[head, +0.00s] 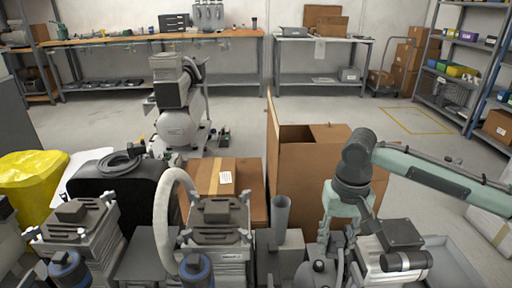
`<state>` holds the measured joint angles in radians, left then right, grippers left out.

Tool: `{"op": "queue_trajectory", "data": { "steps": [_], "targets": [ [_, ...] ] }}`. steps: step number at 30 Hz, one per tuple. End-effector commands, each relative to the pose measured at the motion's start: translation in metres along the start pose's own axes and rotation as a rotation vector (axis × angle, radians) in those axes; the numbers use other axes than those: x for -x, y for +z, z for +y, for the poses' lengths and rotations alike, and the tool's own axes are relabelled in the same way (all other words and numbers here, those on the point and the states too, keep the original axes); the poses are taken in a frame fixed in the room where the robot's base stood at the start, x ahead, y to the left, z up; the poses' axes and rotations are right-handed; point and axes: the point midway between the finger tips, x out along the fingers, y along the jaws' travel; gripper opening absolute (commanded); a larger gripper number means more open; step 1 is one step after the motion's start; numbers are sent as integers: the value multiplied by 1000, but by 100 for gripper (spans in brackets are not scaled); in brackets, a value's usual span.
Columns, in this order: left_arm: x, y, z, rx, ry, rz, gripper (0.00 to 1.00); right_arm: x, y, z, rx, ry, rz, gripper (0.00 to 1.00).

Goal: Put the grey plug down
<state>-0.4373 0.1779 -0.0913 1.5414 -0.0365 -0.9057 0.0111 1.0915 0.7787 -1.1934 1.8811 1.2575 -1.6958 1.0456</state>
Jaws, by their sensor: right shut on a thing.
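My right arm comes in from the right, and its pale green gripper (337,238) points down at the lower right, low over the front row of machines. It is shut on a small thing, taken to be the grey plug. The plug is hardly visible between the fingers, and I cannot tell whether it touches anything below. A dark rounded metal part (318,268) lies just below the fingertips. My left gripper is not in view.
Compressors (220,235) with ribbed tops and blue-rimmed cylinders fill the front. A grey upright tube (281,215) stands left of the gripper. An open cardboard box (285,165) stands behind. A grey tray (450,262) lies at right. Open floor (345,112) stretches beyond.

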Motion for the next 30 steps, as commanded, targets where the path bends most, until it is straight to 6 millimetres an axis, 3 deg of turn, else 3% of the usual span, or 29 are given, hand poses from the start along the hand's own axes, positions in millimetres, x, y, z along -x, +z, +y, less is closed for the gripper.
{"op": "queue_trajectory", "data": {
  "steps": [3, 6, 16, 20, 30],
  "targets": [
    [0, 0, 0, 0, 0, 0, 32, 29, 6, 9, 17, 0, 1, 0],
    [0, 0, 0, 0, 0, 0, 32, 40, 10, 12, 26, 0, -1, 0],
    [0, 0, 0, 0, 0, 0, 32, 47, 10, 10, 44, -1, -1, 0],
    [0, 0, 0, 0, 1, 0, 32, 59, 13, -5, 119, -3, 1, 0],
    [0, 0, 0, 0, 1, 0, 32, 119, 26, -74, 503, -1, 5, 0]
  ]
}}
